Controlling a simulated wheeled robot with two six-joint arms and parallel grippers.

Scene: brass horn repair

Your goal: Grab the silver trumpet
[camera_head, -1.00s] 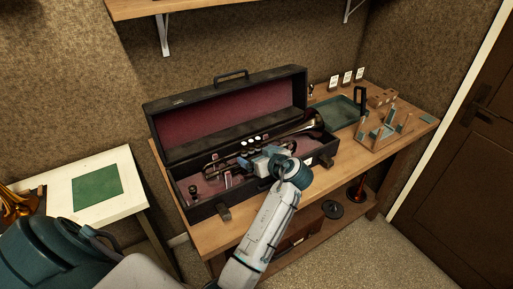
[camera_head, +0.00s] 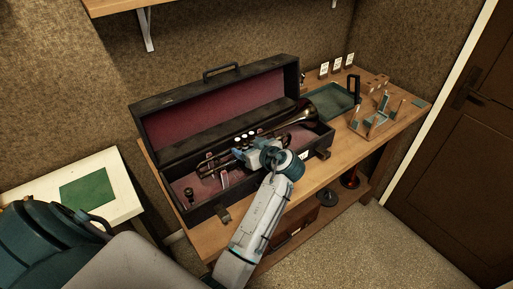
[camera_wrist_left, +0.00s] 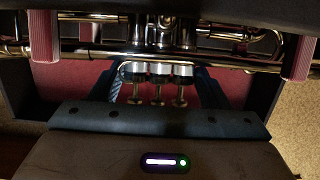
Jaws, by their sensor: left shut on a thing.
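The silver trumpet (camera_head: 283,127) is at the open black case (camera_head: 180,98), bell to the right and valve tops showing near the middle. Its bell looks raised over the case's right end. My left gripper (camera_head: 257,152) is shut on the trumpet's middle. In the left wrist view the trumpet's tubing (camera_wrist_left: 225,58) runs across the top, with the valves between my dark blue fingers. The exact contact is hidden. My right gripper is not in view.
The case stands on a wooden bench (camera_head: 330,166). To its right are a green tray (camera_head: 335,106) and a small wooden rack (camera_head: 376,122). A white table (camera_head: 120,190) with a green mat stands at the left. A shelf hangs above.

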